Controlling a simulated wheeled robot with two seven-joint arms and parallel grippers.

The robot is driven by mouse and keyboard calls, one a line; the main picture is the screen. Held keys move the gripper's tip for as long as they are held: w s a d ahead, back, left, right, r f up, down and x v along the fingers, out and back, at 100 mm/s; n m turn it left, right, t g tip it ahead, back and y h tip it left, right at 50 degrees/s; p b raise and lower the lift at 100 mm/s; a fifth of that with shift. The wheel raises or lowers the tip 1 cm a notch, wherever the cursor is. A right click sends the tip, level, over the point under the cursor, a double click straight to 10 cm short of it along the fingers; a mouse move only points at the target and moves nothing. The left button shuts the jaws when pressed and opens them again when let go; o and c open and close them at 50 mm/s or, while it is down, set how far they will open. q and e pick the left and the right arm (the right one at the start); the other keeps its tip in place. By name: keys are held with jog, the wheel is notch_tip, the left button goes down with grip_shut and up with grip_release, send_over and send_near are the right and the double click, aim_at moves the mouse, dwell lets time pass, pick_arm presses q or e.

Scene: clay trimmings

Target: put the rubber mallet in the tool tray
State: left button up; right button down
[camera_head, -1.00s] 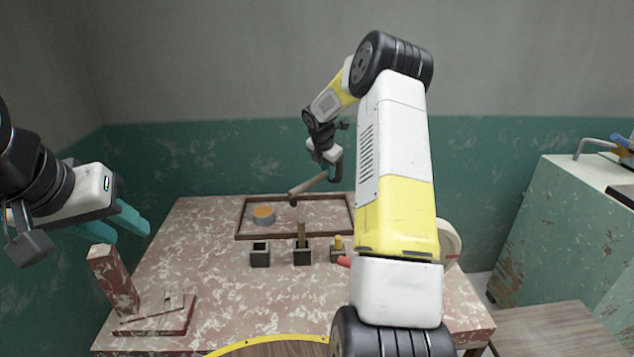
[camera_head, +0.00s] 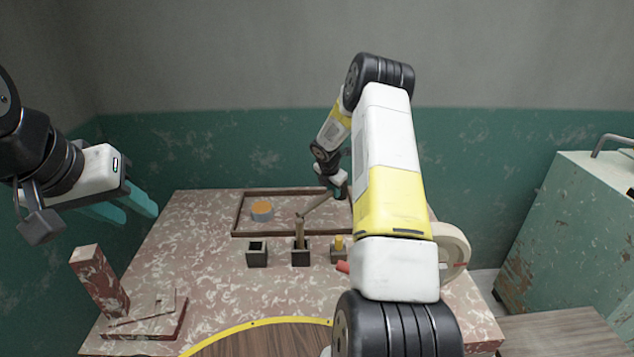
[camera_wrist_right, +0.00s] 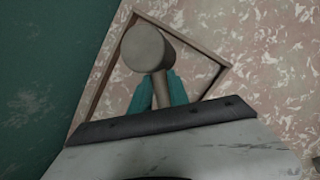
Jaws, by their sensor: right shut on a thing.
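The rubber mallet (camera_head: 316,206) is in my right gripper (camera_head: 341,190), slanting down to the left over the tool tray. My right wrist view shows the mallet's round grey-brown head (camera_wrist_right: 147,48) beyond the teal fingers (camera_wrist_right: 160,92), which are shut on its handle. The tool tray (camera_head: 237,214) is a shallow dark-rimmed frame at the back of the table; its rim also shows in the wrist view (camera_wrist_right: 97,85). I cannot tell whether the mallet touches the tray. My left gripper (camera_head: 122,206) is open and empty, above the table's left side.
A round orange-topped tin (camera_head: 262,211) sits in the tray's left part. A red-brown block (camera_head: 98,280) stands front left. A yellow-rimmed disc (camera_head: 262,342) is nearest. My right arm hides the tray's right side.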

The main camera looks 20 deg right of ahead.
aim_at(323, 199)
jog(key=shift+f, duration=3.6)
jog(key=shift+f, duration=0.5)
jog(key=c, duration=1.2)
grip_release()
jog(key=shift+o, duration=0.2)
jog(key=v, duration=0.7)
jog(key=shift+s+r, duration=0.15)
jog(key=shift+r, duration=0.2)
